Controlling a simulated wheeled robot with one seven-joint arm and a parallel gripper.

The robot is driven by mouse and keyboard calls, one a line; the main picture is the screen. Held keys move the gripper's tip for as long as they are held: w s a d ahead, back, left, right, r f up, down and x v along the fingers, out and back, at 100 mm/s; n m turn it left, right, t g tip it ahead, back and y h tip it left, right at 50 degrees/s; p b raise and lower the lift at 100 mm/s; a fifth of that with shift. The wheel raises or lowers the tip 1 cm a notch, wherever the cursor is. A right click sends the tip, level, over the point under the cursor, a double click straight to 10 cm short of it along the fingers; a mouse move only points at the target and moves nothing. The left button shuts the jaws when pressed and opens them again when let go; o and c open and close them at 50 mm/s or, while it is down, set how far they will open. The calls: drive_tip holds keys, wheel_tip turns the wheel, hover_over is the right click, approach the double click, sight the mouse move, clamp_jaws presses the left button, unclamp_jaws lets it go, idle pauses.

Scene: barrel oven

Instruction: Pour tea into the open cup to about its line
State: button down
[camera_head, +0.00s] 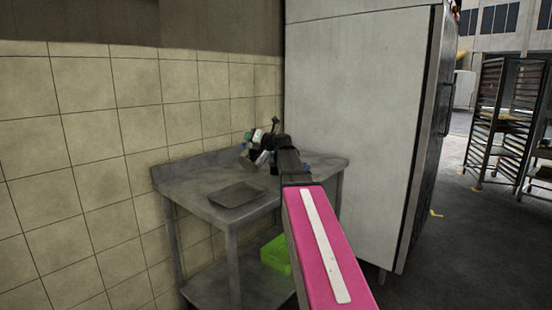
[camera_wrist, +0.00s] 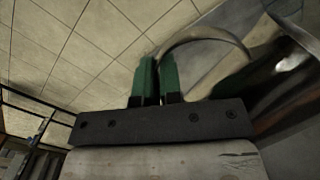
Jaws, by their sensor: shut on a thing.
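My gripper (camera_wrist: 158,78) has two green fingers closed at a curved metal handle (camera_wrist: 207,36) in the wrist view. The handle belongs to a shiny metal pot (camera_wrist: 278,80), partly cut off at the right edge; it looks tilted in this view, but the camera's own tilt makes its true lean unclear. In the head view my gripper is small, above the back of a grey metal table (camera_head: 205,169), largely hidden by my arm. Small white and dark shapes cluster there, too small to tell apart. I cannot make out the open cup, its line or any tea.
A dark flat tray (camera_head: 237,194) lies on the table's front part. A bright green box (camera_head: 276,254) sits on the lower shelf. A tiled wall (camera_head: 85,135) stands behind the table, and a tall pale cabinet (camera_head: 355,100) to its right. Racks (camera_head: 500,125) stand far right.

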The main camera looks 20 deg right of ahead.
sight(251, 160)
idle(0.3)
drive_tip(key=shift+s+a+f+n, duration=0.15)
drive_tip(key=shift+a+f+n, duration=0.05)
drive_tip(key=shift+f+n, duration=0.2)
drive_tip(key=shift+s+a+f+n, duration=0.2)
drive_tip(key=shift+f+n, duration=0.1)
drive_tip(key=shift+f, duration=0.2)
drive_tip(key=s+a+f+n, duration=0.3)
drive_tip(key=a+f+n, duration=0.2)
drive_tip(key=f+n, duration=0.3)
drive_tip(key=shift+s+n+g+b, duration=0.2)
drive_tip(key=shift+n+g+b, duration=0.2)
drive_tip(key=shift+n, duration=1)
drive_tip(key=shift+a, duration=0.1)
idle(0.3)
